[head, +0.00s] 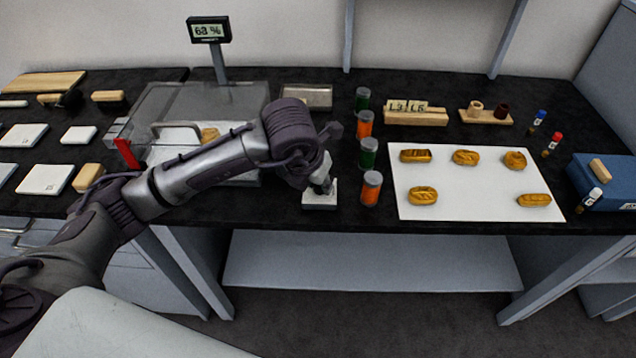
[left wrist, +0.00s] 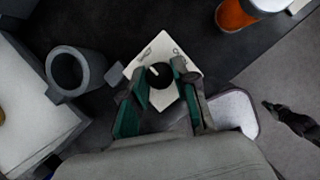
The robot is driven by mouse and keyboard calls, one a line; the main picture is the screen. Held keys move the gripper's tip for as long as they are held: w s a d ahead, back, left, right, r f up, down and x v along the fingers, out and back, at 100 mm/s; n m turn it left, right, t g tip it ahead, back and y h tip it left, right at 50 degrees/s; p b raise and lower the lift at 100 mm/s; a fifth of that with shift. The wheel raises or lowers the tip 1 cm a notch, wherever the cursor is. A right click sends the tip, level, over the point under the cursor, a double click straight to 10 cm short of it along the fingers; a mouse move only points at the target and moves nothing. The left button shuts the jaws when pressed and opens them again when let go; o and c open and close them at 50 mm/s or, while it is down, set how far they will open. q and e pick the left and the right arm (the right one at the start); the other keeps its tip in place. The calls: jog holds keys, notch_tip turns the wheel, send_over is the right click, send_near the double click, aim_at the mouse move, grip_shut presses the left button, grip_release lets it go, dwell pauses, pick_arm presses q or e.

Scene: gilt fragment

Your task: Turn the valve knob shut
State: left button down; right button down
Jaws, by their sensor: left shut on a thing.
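The valve knob (left wrist: 159,75) is a round black dial with a pale pointer line in the left wrist view. It sits on a white base plate (left wrist: 152,50) with small dark markings, near the table's front edge. In the head view the base plate (head: 320,202) shows below my left gripper (head: 322,184), and the knob is hidden there. In the left wrist view my left gripper (left wrist: 160,77) has its green-padded fingers on either side of the knob, shut on it from above.
A clear-lidded case (head: 200,100) stands left of the knob, behind my left arm. Several orange and green jars, including an orange one (head: 371,190), stand just right. A white sheet (head: 470,185) with gilt pieces lies further right. A display (head: 209,31) reads about 63 %.

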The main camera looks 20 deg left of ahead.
dwell(0.5)
pick_arm(q)
jog(key=c, duration=0.9)
grip_release()
jog(key=shift+r, duration=0.1)
jog(key=v, duration=1.2)
jog(key=shift+s, duration=0.1)
